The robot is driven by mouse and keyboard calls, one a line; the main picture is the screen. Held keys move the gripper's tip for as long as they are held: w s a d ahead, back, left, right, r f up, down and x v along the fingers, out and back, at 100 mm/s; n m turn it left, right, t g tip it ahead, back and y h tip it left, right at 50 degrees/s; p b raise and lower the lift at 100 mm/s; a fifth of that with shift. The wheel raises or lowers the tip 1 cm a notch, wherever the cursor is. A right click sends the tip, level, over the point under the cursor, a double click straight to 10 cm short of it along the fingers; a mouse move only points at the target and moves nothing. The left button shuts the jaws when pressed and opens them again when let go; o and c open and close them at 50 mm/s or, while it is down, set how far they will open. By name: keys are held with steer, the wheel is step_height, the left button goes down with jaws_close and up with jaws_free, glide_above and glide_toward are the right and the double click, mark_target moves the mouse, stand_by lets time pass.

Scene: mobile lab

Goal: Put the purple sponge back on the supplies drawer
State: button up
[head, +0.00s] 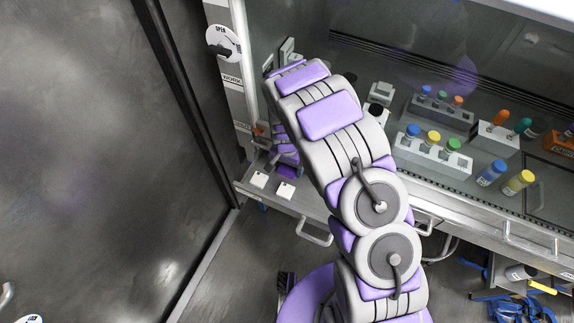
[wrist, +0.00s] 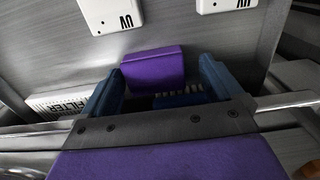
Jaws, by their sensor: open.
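The purple sponge (wrist: 153,66) lies on a grey surface in the wrist view, just ahead of and between my gripper's blue fingers. In the head view, a small dark purple patch (head: 287,171) below my arm's end seems to be the same sponge. My gripper (wrist: 161,76) is open, with a finger on each side of the sponge's near edge. I see a gap on the right; I cannot tell whether the left finger touches it. In the head view my gripper is mostly hidden by my arm. The pulled-out drawer (head: 240,186) with a handle seems to be under the sponge.
Two white blocks (head: 259,180) (head: 285,190) lie near the sponge. A white box marked FILTER (wrist: 70,104) and a blue bristled item (wrist: 182,98) lie nearer in the wrist view. Racks of coloured-cap vials (head: 432,155) stand to the right. A dark wall (head: 95,150) is left.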

mark_target(285, 167)
steer(key=shift+a+f, duration=0.1)
steer(key=shift+a, duration=0.3)
steer(key=shift+d+r, duration=0.15)
steer(key=shift+r, duration=0.15)
step_height(285, 167, up, 11)
steer(key=p, duration=0.3)
steer(key=s+d+r+n, duration=0.1)
steer(key=s+d+r, duration=0.45)
steer(key=r, duration=0.35)
steer(key=s+d+r, duration=0.5)
steer(key=d+r, duration=0.2)
steer(key=r, duration=0.1)
steer(key=s+d+r+n, duration=0.1)
steer(key=s+d+r, duration=0.1)
steer(key=s, duration=0.5)
steer(key=s+d+r+n+g, duration=0.1)
steer(key=s+d+r, duration=0.1)
steer(key=s, duration=0.6)
steer(key=s+d+r+n, duration=0.1)
steer(key=s+d+r, duration=0.1)
steer(key=s+r, duration=0.2)
steer(key=s, duration=0.3)
steer(key=shift+s+r+g, duration=0.15)
steer(key=shift+s+g, duration=0.15)
steer(key=shift+g, duration=0.1)
